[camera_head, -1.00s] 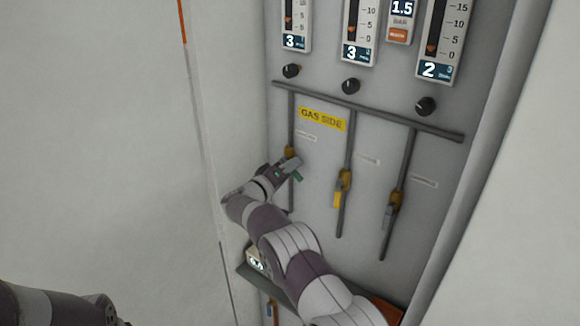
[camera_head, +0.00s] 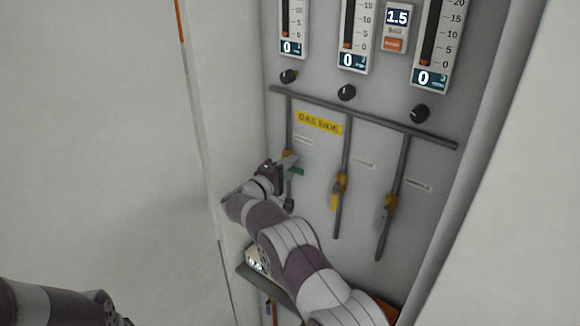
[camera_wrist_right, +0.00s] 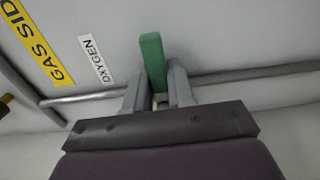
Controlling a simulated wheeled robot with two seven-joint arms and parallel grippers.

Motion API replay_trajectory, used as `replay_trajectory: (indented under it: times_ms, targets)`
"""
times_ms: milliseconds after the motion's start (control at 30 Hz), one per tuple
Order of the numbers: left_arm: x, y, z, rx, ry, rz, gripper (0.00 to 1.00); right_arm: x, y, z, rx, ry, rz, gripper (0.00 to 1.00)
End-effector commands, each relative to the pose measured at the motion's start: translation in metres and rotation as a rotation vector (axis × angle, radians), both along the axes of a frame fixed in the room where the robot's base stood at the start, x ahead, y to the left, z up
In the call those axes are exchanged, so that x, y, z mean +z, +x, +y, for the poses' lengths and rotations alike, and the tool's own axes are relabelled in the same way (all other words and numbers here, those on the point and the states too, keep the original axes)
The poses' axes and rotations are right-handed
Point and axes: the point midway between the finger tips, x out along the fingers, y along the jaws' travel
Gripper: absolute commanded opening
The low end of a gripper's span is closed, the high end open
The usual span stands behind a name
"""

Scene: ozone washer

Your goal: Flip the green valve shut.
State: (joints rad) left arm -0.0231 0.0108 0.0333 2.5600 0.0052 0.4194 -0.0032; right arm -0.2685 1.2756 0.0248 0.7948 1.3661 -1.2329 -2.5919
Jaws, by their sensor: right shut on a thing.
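The green valve handle (camera_head: 297,171) is on the leftmost vertical pipe, below the yellow GAS SIDE label. In the head view it sticks out to the right, across the pipe. My right gripper (camera_head: 288,164) is at this valve and partly hides it. In the right wrist view the green handle (camera_wrist_right: 153,62) stands between the two grey fingers of my right gripper (camera_wrist_right: 158,85), which are shut on it. The pipe runs behind it, near the OXYGEN label (camera_wrist_right: 96,60). My left gripper is not in view; only part of my left arm shows at the lower left.
A yellow-handled valve (camera_head: 338,190) and a grey-handled valve (camera_head: 387,208) hang on the pipes to the right. Black knobs and gauges reading 0 (camera_head: 351,60) are above. A grey shelf (camera_head: 270,287) lies below my right arm. A wall closes in on the left.

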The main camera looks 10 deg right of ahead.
Motion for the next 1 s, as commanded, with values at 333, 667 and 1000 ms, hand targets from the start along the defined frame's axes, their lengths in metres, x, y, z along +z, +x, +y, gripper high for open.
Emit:
replay_trajectory:
  times_ms: [333,667,1000]
  targets:
    - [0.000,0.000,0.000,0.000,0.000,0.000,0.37,0.002,0.001,0.002,0.005,-0.005,0.001,0.00]
    - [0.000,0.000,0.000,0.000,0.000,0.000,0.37,0.001,0.000,0.001,0.003,-0.003,0.003,0.45]
    - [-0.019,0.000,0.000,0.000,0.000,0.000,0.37,-0.004,-0.017,0.024,0.006,-0.004,0.004,0.45]
